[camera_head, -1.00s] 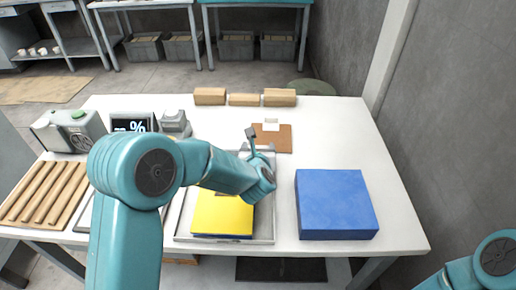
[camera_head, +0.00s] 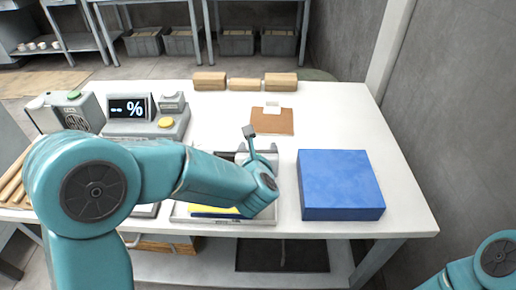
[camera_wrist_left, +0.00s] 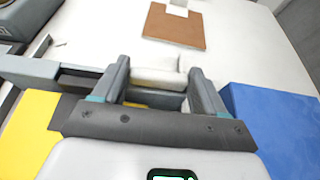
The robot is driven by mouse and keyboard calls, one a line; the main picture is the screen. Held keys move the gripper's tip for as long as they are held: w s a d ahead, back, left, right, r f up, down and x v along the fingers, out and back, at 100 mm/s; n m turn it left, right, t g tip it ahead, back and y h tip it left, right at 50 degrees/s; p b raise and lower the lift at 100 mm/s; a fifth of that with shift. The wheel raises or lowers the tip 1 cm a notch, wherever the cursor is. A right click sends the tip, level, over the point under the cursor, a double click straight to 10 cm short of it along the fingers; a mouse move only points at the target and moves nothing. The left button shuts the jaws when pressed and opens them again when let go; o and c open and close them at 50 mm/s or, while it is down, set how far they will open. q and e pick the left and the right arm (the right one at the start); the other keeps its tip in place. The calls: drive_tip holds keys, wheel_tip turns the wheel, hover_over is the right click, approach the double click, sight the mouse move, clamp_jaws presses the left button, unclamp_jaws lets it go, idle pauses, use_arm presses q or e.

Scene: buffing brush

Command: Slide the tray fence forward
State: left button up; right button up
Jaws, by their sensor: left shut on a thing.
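The tray (camera_head: 262,216) is a shallow grey metal tray at the table's front edge, with a yellow sheet (camera_head: 208,211) in it, mostly hidden by my left arm. The tray fence (camera_wrist_left: 28,68) is a grey bar at the tray's far side in the left wrist view. My left gripper (camera_wrist_left: 160,76) is shut on a pale handle piece (camera_wrist_left: 153,79) by the fence, one finger on each side. In the head view the wrist hides most of this contact. My right gripper is out of view; only part of my right arm shows at the lower right.
A blue block (camera_head: 340,184) stands close to the tray's right. A brown board (camera_head: 272,124) with a white piece lies behind the tray. Wooden blocks (camera_head: 245,84) line the back edge. A device with a display (camera_head: 130,108) stands at the left. The table's right rear is clear.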

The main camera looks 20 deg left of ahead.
use_arm(q)
drive_tip(key=o, duration=1.5)
drive_tip(key=shift+w, duration=0.1)
drive_tip(key=v, duration=1.6)
